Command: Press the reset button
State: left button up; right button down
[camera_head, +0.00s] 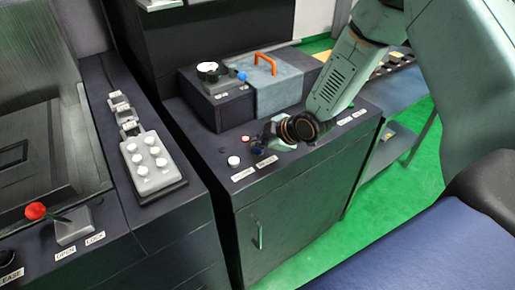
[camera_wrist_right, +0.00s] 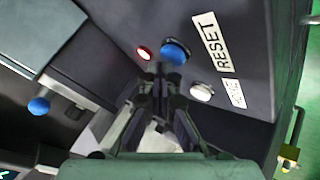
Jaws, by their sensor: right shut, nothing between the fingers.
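The blue button (camera_wrist_right: 174,53) sits beside the white RESET label (camera_wrist_right: 212,42) on the dark cabinet top. My left gripper is out of view.
A white button (camera_head: 233,161) and a small red light or button (camera_head: 245,138) flank the blue one. A white-knobbed control box (camera_head: 151,163) is at left.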

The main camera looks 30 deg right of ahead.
aim_at(260, 150)
jog(key=shift+f, duration=0.5)
dwell(0.4)
jog(key=shift+r, duration=0.1)
jog(key=shift+r+p, duration=0.65)
jog(key=shift+r, duration=0.2)
jog(key=shift+r, duration=0.1)
notch_tip(260, 150, up, 5)
jog(key=p, duration=0.4)
jog(key=shift+p, duration=0.4)
dwell(0.4)
dwell(0.5)
